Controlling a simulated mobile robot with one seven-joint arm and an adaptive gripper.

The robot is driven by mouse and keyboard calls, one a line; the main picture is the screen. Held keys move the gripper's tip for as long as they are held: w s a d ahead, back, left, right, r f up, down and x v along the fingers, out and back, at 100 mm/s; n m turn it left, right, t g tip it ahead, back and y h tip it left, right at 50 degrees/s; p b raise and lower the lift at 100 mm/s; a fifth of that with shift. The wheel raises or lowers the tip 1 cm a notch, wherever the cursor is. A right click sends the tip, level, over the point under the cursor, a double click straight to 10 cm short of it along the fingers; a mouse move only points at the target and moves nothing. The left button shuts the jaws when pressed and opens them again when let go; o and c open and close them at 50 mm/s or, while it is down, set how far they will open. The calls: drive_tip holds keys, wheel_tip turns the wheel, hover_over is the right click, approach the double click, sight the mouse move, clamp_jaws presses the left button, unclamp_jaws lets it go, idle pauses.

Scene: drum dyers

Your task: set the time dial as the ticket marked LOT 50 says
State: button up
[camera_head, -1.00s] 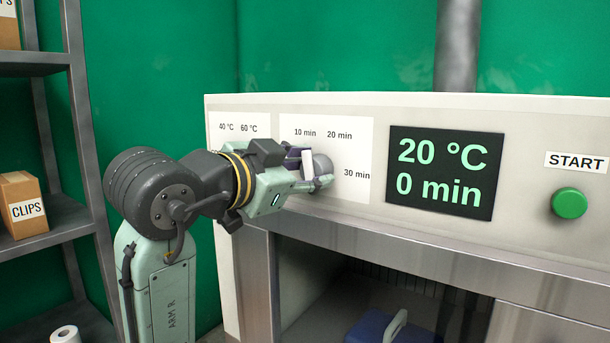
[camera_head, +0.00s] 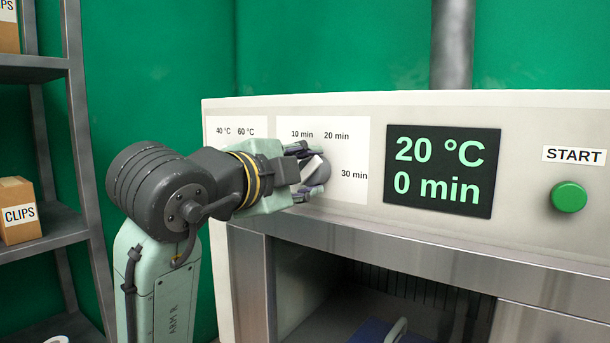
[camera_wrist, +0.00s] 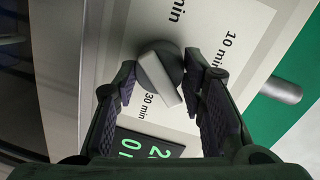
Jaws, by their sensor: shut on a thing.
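The time dial (camera_head: 323,170) is a grey round knob with a pale bar handle, on a white panel (camera_head: 350,150) marked 10 min, 20 min and 30 min. My gripper (camera_head: 312,168) is at the dial, shut on its bar handle. In the wrist view the dial (camera_wrist: 158,72) lies between the two dark fingers of my gripper (camera_wrist: 162,75). The bar is tilted in the head view. The display (camera_head: 443,171) reads 20 °C and 0 min. No ticket marked LOT 50 is in view.
A panel (camera_head: 235,131) marked 40 °C and 60 °C is left of the time panel, partly hidden by my arm. A green START button (camera_head: 569,197) is at the right. Below is an open chamber with a blue object (camera_head: 372,331). Shelves with a CLIPS box (camera_head: 18,212) stand left.

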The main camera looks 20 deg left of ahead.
idle(0.6)
drive_tip(key=o, duration=1.2)
drive_tip(key=shift+c, duration=0.2)
drive_tip(key=v, duration=1.2)
